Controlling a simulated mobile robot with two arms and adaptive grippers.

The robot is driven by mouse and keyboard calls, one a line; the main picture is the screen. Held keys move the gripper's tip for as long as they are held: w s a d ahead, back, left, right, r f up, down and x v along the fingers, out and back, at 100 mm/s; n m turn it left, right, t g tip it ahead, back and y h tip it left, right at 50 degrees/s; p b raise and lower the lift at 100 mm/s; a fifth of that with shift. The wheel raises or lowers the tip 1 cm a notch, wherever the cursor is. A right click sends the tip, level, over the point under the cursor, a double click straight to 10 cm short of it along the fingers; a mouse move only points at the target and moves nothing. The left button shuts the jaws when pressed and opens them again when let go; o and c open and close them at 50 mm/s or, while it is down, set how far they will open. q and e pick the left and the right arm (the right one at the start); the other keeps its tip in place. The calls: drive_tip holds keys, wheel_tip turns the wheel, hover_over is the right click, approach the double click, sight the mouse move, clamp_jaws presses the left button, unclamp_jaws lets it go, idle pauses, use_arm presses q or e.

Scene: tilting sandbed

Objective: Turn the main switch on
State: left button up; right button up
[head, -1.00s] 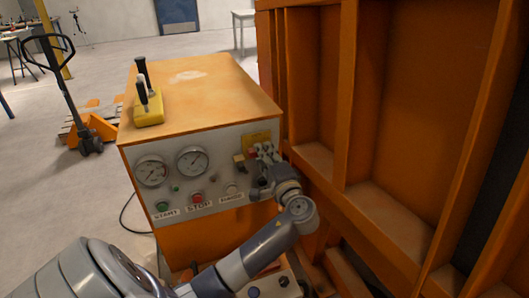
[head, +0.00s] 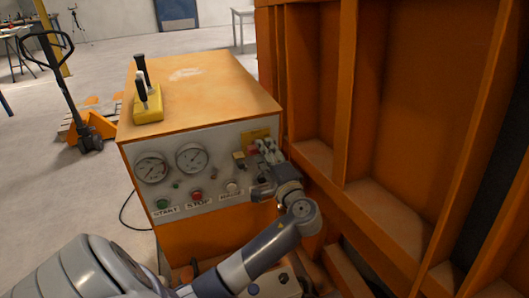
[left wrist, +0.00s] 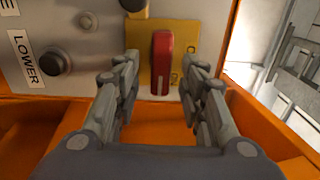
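The main switch is a red handle on a yellow plate. In the left wrist view the red handle (left wrist: 161,62) stands upright, between and just beyond the two fingers of my left gripper (left wrist: 158,75). The fingers are spread, with a gap on each side of the handle. In the head view my left gripper (head: 266,172) is at the right end of the control panel (head: 215,160), and the red handle (head: 253,149) is partly hidden beside it. The yellow plate (left wrist: 190,45) shows behind the handle. My right gripper is in neither view.
The panel carries two gauges (head: 191,158), a green START button (head: 162,204) and a red STOP button (head: 197,195). A yellow lever block (head: 148,106) stands on the orange cabinet top. The orange ribbed wall (head: 390,120) rises close on the right of my arm.

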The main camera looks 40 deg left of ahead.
use_arm(q)
drive_tip(key=v, duration=1)
drive_tip(key=shift+s+d, duration=0.15)
drive_tip(key=shift+d, duration=0.2)
drive_tip(key=shift+d+f, duration=0.1)
